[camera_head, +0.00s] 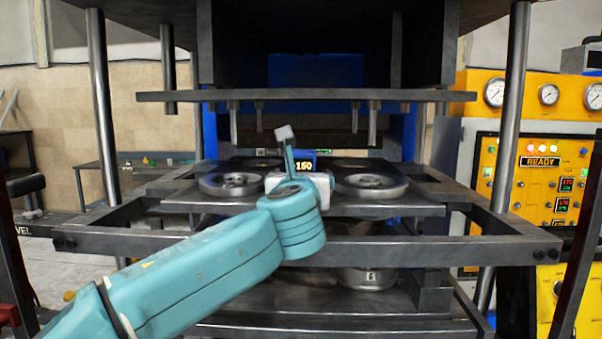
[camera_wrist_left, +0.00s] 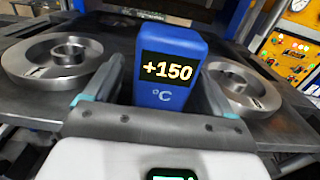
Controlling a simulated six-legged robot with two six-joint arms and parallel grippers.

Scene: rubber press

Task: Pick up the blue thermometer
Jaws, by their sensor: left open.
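The blue thermometer (camera_head: 305,160) stands upright on the press's metal plate, between two round metal molds. In the left wrist view the thermometer (camera_wrist_left: 168,62) shows "+150 °C" on its face. My left gripper (camera_wrist_left: 160,82) is open, with one finger on each side of the thermometer. Gaps seem to show between the fingers and its sides; I cannot tell how far along it they reach. In the head view my left arm comes in from the left, and its wrist hides the thermometer's lower part. My right gripper is in neither view.
One round mold (camera_head: 231,184) lies left of the thermometer and another (camera_head: 371,186) lies right. A horizontal press plate (camera_head: 420,96) with rods hangs above. A frame bar (camera_head: 440,250) crosses in front. A yellow control panel (camera_head: 540,190) reading READY stands at the right.

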